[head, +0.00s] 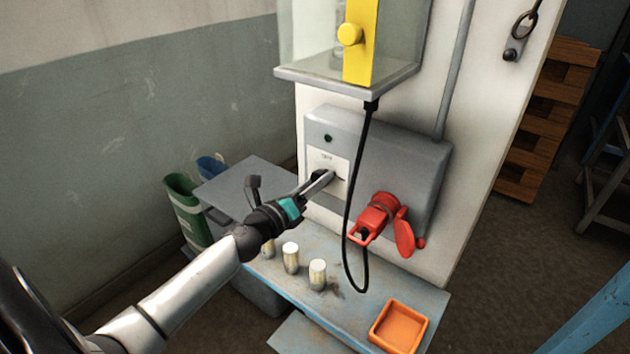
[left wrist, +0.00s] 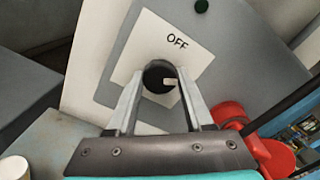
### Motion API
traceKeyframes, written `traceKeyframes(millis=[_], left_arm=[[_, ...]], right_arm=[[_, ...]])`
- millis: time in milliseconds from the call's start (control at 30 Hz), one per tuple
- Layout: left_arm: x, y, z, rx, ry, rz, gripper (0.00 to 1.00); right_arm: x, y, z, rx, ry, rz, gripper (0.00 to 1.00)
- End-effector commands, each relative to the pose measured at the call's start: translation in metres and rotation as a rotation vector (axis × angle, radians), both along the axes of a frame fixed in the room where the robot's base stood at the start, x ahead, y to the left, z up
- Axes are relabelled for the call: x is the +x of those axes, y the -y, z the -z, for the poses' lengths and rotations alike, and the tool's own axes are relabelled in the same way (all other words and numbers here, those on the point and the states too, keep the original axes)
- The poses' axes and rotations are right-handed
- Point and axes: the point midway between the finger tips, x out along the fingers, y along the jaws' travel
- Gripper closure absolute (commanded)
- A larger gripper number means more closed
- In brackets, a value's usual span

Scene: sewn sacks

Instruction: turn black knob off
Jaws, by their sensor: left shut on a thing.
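The black knob (left wrist: 157,76) sits on a white plate (left wrist: 143,50) with the word OFF printed above it, on the front of a grey box (head: 405,165). In the left wrist view a pale mark shows on the knob's right part. My left gripper (head: 328,178) reaches the plate from the left. Its two fingers (left wrist: 160,88) are shut on the knob, one on each side, and hide part of it. In the head view the fingers hide most of the knob. My right gripper is in neither view.
A red switch handle with a red lock (head: 370,222) sits right of the plate. A black cable (head: 347,225) hangs between them. Below, a bench holds several pale cylinders (head: 317,274) and an orange tray (head: 399,326). A clear case with a yellow bar (head: 361,40) is above.

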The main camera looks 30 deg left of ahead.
Motion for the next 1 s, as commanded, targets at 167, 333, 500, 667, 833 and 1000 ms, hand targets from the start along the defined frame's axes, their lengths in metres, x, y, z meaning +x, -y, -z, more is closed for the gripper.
traceKeyframes(millis=[167,333,500,667,833,1000], left_arm=[[0.000,0.000,-0.001,-0.169,-0.014,-0.001,1.00],[0.000,0.000,-0.002,-0.331,-0.026,-0.001,1.00],[0.000,0.000,-0.002,-0.491,-0.038,-0.001,1.00],[0.000,0.000,-0.002,-0.642,-0.050,-0.001,1.00],[0.000,0.000,-0.002,-0.793,-0.061,-0.001,1.00],[0.000,0.000,-0.002,-0.917,-0.072,-0.001,1.00]], right_arm=[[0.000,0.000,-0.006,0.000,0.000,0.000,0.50],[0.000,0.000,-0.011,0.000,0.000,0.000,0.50],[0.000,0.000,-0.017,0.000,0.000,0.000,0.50],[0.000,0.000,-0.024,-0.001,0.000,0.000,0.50],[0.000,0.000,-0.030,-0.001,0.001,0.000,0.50],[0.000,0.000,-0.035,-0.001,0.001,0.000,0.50]])
